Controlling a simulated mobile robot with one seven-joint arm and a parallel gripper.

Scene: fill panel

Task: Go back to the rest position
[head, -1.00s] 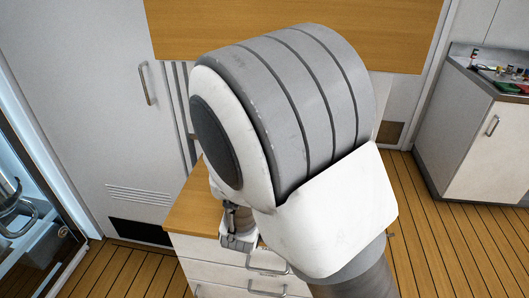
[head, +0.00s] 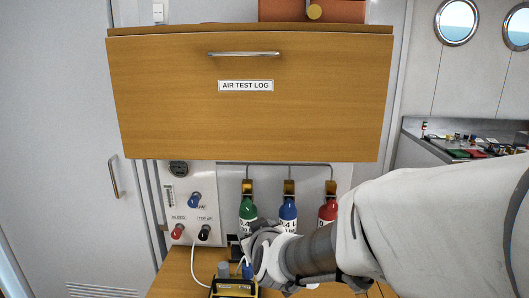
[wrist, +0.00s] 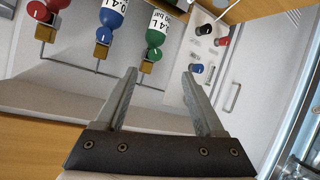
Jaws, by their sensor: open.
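My gripper (wrist: 160,76) is open and empty in the wrist view, its two fingers apart with nothing between them. The panel with the bottles lies beyond the fingertips. In the head view my arm reaches in from the right edge to the lower middle, and my gripper is partly hidden there, in front of the panel and above the wooden counter (head: 176,274).
Green (head: 248,210), blue (head: 288,212) and red (head: 327,211) bottles hang on the panel beside a valve plate (head: 188,193). A yellow device (head: 234,287) sits on the counter. The wooden "AIR TEST LOG" front (head: 250,125) overhangs above. A cluttered side counter (head: 460,147) stands right.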

